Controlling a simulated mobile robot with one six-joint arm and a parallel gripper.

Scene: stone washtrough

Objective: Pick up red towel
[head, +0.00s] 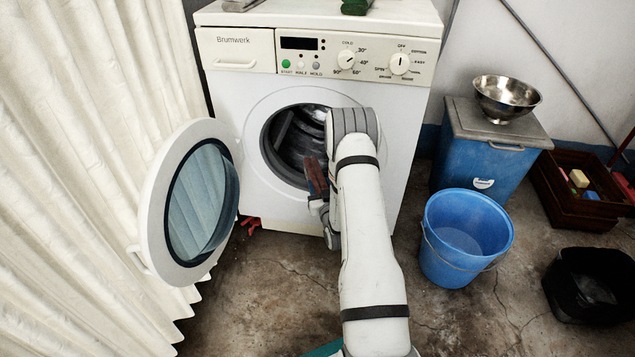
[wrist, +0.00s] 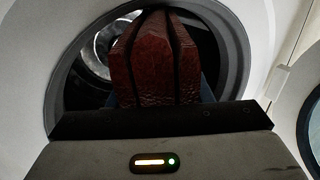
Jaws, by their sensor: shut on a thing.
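The red towel (wrist: 155,62) is a dark red, folded bundle with dark creases. In the wrist view it stands up from my gripper (wrist: 158,100), in front of the washing machine's open drum. In the head view the towel (head: 315,176) shows as a narrow dark red strip to the left of my wrist, before the lower right of the round opening. My gripper (head: 319,203) is shut on it. My arm hides the right part of the opening. The fingertips are mostly hidden by the towel.
The washing machine door (head: 155,210) stands open at left, near a pale curtain (head: 80,150). A blue bucket (head: 465,240), a blue bin (head: 480,165) with a metal bowl (head: 505,98), and a black tub (head: 588,285) stand at right. A small red thing (head: 250,224) lies below the door.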

